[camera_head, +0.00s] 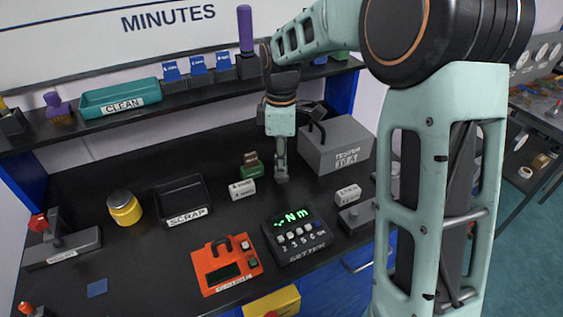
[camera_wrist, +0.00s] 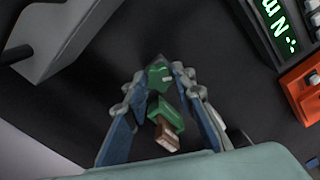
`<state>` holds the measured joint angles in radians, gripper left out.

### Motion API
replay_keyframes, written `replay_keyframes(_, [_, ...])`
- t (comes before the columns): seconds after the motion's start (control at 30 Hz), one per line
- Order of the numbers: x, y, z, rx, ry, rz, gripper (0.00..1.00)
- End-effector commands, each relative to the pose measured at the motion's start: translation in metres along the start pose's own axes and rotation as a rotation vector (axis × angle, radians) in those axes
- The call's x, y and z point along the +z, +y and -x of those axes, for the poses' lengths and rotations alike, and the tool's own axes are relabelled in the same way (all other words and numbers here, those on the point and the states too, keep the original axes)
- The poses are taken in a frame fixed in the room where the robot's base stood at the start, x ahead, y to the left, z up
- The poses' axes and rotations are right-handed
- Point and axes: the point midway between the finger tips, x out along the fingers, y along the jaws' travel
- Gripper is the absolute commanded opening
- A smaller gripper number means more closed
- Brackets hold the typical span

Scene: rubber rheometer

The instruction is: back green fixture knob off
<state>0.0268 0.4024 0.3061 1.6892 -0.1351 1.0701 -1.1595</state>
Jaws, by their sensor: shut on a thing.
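My gripper (camera_head: 281,177) points down over the black bench, just right of the green fixture (camera_head: 251,170) in the head view. In the wrist view its two fingers (camera_wrist: 158,80) are closed around a small green star-shaped knob (camera_wrist: 159,76). The green fixture block (camera_wrist: 166,114) with a brown piece (camera_wrist: 167,137) on it shows below the knob in that view. The knob looks apart from the block there, but I cannot tell whether anything joins them. In the head view the knob is hidden by the fingers.
A grey tester box (camera_head: 335,147) stands right of my gripper. The torque display (camera_head: 297,237), orange device (camera_head: 226,264), scrap tray (camera_head: 183,200) and yellow jar (camera_head: 124,208) stand nearer the front and left.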

Motion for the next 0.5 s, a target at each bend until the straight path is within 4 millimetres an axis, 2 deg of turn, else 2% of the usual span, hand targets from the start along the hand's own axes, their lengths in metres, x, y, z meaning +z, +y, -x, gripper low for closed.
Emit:
replay_keyframes(0.13, [0.0006,-0.0004,0.0008,-0.003,0.0,0.102,0.0])
replay_keyframes(0.5, [0.0004,-0.0005,0.0005,-0.002,-0.001,0.139,0.0])
